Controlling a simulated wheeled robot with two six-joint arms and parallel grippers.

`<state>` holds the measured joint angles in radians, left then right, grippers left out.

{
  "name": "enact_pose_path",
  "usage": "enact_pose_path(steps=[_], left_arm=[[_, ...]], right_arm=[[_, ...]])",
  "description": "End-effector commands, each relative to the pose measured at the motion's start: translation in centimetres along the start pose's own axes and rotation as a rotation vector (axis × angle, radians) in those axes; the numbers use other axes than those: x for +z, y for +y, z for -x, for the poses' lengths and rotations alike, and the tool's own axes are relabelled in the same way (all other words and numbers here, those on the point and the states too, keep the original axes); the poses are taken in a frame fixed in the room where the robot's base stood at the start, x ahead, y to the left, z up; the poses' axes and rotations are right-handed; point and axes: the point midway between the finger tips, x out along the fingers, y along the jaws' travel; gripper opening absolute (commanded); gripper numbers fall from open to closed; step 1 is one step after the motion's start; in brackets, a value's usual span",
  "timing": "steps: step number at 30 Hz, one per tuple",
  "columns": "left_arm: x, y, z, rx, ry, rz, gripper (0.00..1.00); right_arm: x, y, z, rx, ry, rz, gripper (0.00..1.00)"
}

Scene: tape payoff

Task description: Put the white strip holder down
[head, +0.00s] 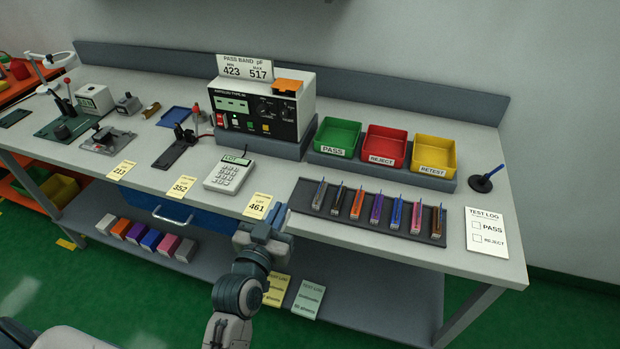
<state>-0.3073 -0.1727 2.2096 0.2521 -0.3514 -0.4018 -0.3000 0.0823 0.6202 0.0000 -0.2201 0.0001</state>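My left gripper (264,232) is at the bench's front edge, just below the card marked LOT 461 (258,206). It is seen from behind, and its fingers are mostly hidden. A small pale patch shows beside the fingertips; I cannot tell whether it is a white strip holder in the grip or part of the bench. A dark rack (303,197) right of the gripper holds several upright strip holders in different colours, such as an orange one (357,204). No holder there is clearly white. My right gripper is not in view.
The grey bench (385,256) is clear in front of the rack. Behind it stand the green PASS bin (333,150), red REJECT bin (382,159) and yellow RETEST bin (433,169). A calculator-like keypad (229,174) and a meter (265,108) are left. A test log card (487,231) lies right.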

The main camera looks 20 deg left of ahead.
Motion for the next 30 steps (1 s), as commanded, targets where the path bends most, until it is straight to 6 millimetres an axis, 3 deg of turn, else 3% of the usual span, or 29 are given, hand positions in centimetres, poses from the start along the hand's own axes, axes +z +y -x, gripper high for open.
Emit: enact_pose_path(steps=[9,22,30], left_arm=[[-0.1,0.0,-0.8,0.0,0.001,-0.001,0.0],[0.6,0.0,-11.5,0.0,0.0,-0.003,0.0],[1.2,0.0,-14.3,0.0,0.0,-0.001,0.0]], right_arm=[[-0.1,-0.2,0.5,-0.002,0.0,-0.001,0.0],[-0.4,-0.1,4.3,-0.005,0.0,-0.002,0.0],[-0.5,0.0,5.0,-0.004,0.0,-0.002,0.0]])
